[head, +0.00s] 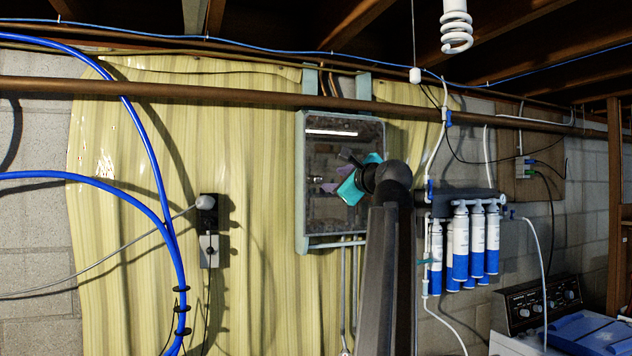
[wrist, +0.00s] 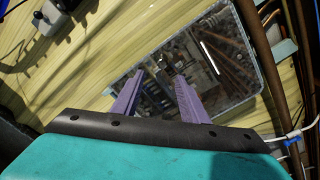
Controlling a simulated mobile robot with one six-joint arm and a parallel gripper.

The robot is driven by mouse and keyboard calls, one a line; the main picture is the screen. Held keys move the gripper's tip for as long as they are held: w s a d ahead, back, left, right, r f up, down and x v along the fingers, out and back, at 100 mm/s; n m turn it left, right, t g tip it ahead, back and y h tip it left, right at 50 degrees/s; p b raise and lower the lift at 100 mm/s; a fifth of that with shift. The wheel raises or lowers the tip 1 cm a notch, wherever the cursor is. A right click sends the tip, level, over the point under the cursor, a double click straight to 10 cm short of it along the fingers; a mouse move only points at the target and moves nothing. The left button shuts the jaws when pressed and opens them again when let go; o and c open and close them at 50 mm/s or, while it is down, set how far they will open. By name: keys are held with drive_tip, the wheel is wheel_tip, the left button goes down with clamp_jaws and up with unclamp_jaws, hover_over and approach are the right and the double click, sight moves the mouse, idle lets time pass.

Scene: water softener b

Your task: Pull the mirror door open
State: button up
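The mirror door (head: 325,150) is a rectangular mirror in a light grey-green frame on a wall cabinet, just right of centre in the head view. It looks closed against the cabinet. In the wrist view the mirror (wrist: 228,72) fills the upper middle, tilted. My gripper (head: 335,172), teal with purple fingers, is in front of the mirror's right half, and my arm hides its lower right part. In the wrist view the two fingers of my gripper (wrist: 160,78) are apart with nothing between them. I cannot tell whether the fingertips touch the mirror.
A brown pipe (head: 200,93) runs along the wall above the mirror. Blue-and-white filter cartridges (head: 477,242) hang right of my arm. A power outlet with plugs (head: 209,230) and blue hoses (head: 150,150) are to the left. A washing machine (head: 550,320) stands at lower right.

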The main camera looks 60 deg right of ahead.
sight(319, 180)
drive_tip(key=shift+d, duration=0.15)
drive_tip(key=p+x, duration=0.2)
drive_tip(key=x, duration=0.4)
drive_tip(key=p+x, duration=0.1)
drive_tip(key=x, duration=0.6)
drive_tip(key=shift+d+f+p, duration=0.1)
drive_tip(key=shift+d+p, duration=0.3)
